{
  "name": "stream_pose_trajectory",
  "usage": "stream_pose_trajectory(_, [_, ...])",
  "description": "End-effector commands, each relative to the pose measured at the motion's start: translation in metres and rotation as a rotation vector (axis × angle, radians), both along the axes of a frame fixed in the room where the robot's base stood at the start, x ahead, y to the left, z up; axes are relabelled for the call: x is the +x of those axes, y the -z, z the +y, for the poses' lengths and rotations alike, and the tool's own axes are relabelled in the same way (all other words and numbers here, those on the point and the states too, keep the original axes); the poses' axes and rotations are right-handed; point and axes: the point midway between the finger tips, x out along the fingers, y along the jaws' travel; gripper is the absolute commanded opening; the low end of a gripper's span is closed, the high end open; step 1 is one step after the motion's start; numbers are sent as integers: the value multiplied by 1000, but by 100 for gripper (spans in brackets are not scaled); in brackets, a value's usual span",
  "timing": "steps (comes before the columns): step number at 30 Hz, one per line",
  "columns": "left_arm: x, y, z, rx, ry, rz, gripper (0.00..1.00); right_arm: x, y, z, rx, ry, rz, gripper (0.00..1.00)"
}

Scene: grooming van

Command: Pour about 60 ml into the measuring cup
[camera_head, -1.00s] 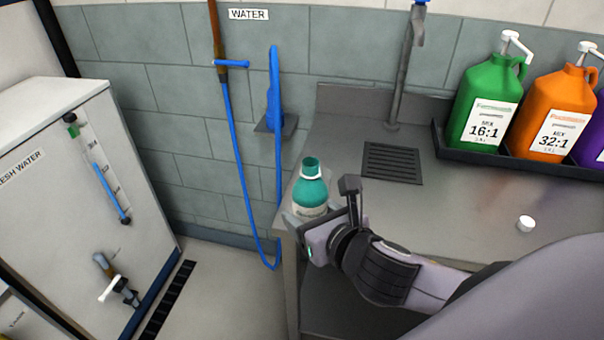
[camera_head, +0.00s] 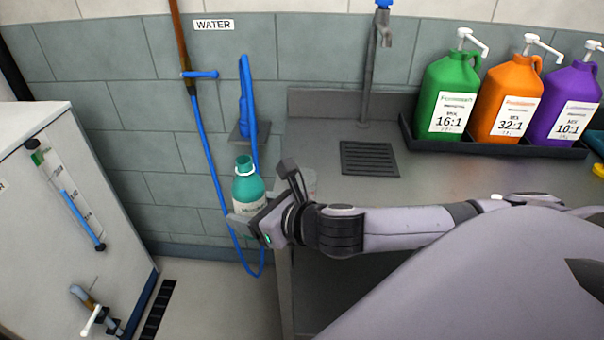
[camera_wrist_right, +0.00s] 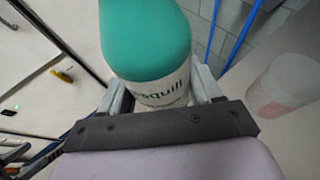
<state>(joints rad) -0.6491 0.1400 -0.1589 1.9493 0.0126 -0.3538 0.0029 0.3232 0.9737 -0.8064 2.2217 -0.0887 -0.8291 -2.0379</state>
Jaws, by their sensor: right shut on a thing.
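A teal bottle (camera_head: 248,187) with an open mouth and a white ring at its neck is held upright, with a slight lean, at the left edge of the steel counter. My right gripper (camera_head: 264,196) is shut on it. In the right wrist view the bottle (camera_wrist_right: 147,40) sits between both fingers, its white label partly showing. A clear cup (camera_head: 309,181), which looks like the measuring cup, stands behind the gripper, mostly hidden. It also shows in the right wrist view (camera_wrist_right: 284,84), apart from the bottle, with a pinkish patch low down. My left gripper is out of view.
Green (camera_head: 447,97), orange (camera_head: 508,100) and purple (camera_head: 566,106) pump jugs stand in a dark tray at the back right. A tap (camera_head: 383,35) rises above a drain grate (camera_head: 369,158). A blue hose (camera_head: 212,160) hangs left of the counter. The middle counter is clear.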

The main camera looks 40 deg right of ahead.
Motion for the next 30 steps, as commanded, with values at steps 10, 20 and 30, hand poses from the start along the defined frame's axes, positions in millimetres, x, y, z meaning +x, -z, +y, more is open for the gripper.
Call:
stream_pose_trajectory(10, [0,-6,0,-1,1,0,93,24,-6,-49,-4,-62,-3,28])
stream_pose_trajectory(20, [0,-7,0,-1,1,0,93,27,-8,-60,2,-67,-1,28])
stream_pose_trajectory(30, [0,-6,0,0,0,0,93,27,-8,-49,39,-72,1,28])
